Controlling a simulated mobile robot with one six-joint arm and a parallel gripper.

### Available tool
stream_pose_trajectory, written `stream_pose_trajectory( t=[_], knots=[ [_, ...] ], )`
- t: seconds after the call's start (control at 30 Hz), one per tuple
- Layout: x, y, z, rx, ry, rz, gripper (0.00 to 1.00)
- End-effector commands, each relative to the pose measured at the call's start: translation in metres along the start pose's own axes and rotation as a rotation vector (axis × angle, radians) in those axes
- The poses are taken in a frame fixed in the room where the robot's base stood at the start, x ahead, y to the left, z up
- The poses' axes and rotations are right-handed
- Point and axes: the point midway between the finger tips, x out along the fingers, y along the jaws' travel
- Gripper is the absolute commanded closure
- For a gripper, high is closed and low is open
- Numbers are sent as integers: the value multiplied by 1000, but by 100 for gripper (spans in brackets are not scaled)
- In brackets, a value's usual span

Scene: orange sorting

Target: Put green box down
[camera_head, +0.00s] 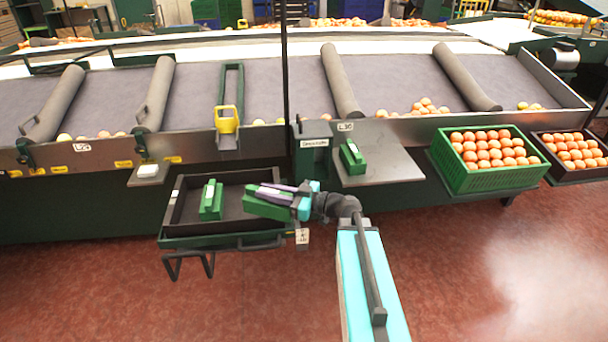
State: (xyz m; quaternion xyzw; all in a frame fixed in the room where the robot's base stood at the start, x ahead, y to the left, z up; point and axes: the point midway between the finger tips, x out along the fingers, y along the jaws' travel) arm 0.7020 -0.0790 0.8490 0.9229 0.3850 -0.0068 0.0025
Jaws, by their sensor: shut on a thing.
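My gripper (272,194) reaches in from the right over a black tray (178,222). It is shut on a green box (265,209), which it holds at the right part of the tray. I cannot tell whether this box touches the tray floor. A second green box (210,201) stands in the left part of the tray, apart from the held one. A third green box (352,158) sits on a grey shelf (392,168) to the right. The gripper hides part of the held box's top.
A green crate of oranges (462,177) and a dark crate of oranges (572,175) stand at the right. A dark green bin (312,150) stands just behind my gripper. A sloping conveyor (265,92) with grey rollers runs behind. Open red floor (110,285) lies in front.

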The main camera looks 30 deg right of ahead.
Motion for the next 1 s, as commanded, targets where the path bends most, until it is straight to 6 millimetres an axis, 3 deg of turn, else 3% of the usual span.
stream_pose_trajectory(
  t=[0.03,0.1,0.3,1.0],
  knots=[
    [11,-20,-5,1,4,-39,100],
    [22,-39,-6,0,7,-79,100],
    [40,-72,-6,-1,14,-152,100],
    [43,-78,-5,-2,16,-165,100]
  ],
)
